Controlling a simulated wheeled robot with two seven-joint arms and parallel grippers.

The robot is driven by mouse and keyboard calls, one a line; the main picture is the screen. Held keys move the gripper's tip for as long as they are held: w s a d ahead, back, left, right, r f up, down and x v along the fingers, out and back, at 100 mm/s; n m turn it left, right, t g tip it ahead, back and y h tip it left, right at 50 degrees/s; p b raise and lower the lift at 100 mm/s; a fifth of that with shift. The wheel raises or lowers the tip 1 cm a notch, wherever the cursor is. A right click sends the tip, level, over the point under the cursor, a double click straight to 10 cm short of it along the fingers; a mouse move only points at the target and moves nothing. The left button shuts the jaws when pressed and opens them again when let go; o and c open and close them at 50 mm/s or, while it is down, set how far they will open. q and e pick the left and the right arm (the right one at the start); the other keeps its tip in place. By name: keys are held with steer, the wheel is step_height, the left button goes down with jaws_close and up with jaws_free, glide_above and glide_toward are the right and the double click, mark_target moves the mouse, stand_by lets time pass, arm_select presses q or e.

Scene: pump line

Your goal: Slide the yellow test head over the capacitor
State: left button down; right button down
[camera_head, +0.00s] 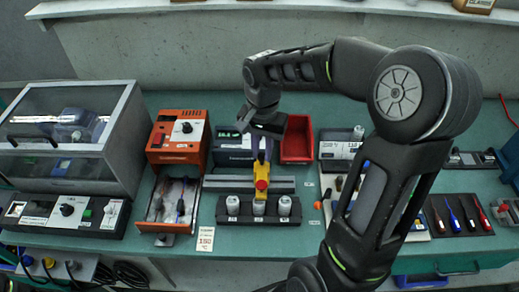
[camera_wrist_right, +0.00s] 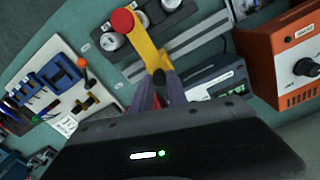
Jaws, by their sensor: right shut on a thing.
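The yellow test head (camera_head: 262,172) with a red end hangs from my right gripper (camera_head: 266,140), which is shut on it. In the head view its red end lines up with the middle of three pale capacitors (camera_head: 258,208) standing in a dark holder (camera_head: 245,219). The test head also shows in the right wrist view (camera_wrist_right: 149,42), tilted, between the fingers of my right gripper (camera_wrist_right: 162,82). There the red end overlaps the row of capacitors (camera_wrist_right: 113,40). I cannot tell its height above them or whether it touches one. My left gripper is not in view.
An orange unit (camera_head: 178,138) with an open drawer stands left of the holder. A clear-lidded box (camera_head: 70,130) is further left. A red bin (camera_head: 297,140) lies behind, beside a dark blue instrument (camera_head: 232,150). Tools on trays (camera_head: 462,215) are at the right. Green bench shows between.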

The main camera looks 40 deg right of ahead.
steer(key=s+d, duration=0.4)
steer(key=d, duration=0.1)
steer(key=shift+d, duration=0.2)
steer(key=c, duration=1.3)
jaws_free()
steer(key=shift+s+d, duration=0.1)
step_height(320, 180, up, 8)
steer(key=b, duration=0.1)
steer(key=shift+f, duration=0.1)
